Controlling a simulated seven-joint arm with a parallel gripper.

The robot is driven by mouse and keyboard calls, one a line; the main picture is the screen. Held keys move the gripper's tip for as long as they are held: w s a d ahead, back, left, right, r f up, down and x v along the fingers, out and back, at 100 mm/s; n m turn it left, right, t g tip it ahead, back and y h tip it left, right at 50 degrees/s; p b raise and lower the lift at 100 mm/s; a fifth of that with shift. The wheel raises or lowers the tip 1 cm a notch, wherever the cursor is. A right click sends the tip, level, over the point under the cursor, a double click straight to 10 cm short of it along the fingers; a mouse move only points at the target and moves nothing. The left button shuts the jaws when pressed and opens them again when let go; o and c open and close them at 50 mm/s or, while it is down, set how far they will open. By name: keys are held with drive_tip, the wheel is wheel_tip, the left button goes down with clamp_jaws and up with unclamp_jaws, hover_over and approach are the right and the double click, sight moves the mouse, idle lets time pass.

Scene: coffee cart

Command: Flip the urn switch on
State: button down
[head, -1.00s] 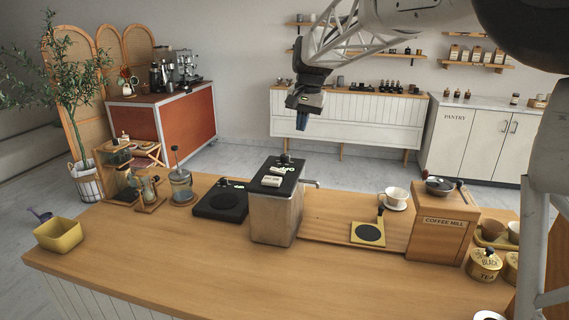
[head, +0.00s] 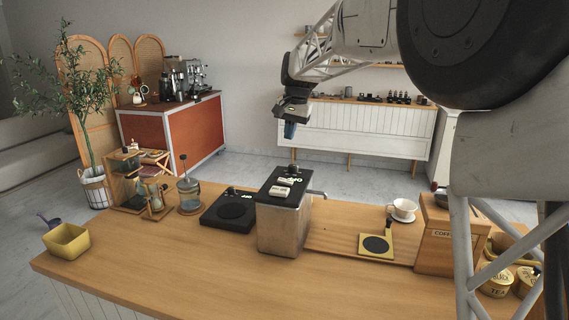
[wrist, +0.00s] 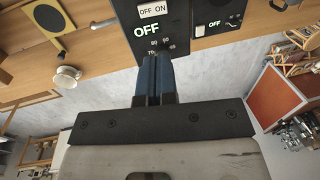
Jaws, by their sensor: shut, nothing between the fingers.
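The urn (head: 284,228) is a metal box with a black top, standing on the wooden counter. Its pale rocker switch (head: 281,191) lies on the top. In the wrist view the switch (wrist: 153,10) is marked OFF and ON, beside a lit OFF readout (wrist: 146,30) and a dial with numbers. My gripper (head: 289,131) points down above the urn, apart from it in the head view. In the wrist view its blue fingers (wrist: 153,62) are together and empty, with their tips over the dial, partly hiding it.
A black scale (head: 230,210) stands left of the urn, and its panel also reads OFF (wrist: 214,24) in the wrist view. A cup (head: 403,208), a yellow-edged pad (head: 376,245) and the coffee mill (head: 433,235) are to the right. The front counter is clear.

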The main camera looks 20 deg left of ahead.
sight(281, 180)
drive_tip(key=shift+f, duration=0.15)
drive_tip(key=f, duration=0.4)
drive_tip(key=a+f, duration=0.1)
drive_tip(key=f, duration=0.4)
drive_tip(key=a+f, duration=0.1)
drive_tip(key=f, duration=0.3)
drive_tip(key=shift+a+f, duration=0.1)
drive_tip(key=shift+f, duration=0.15)
drive_tip(key=shift+f, duration=0.1)
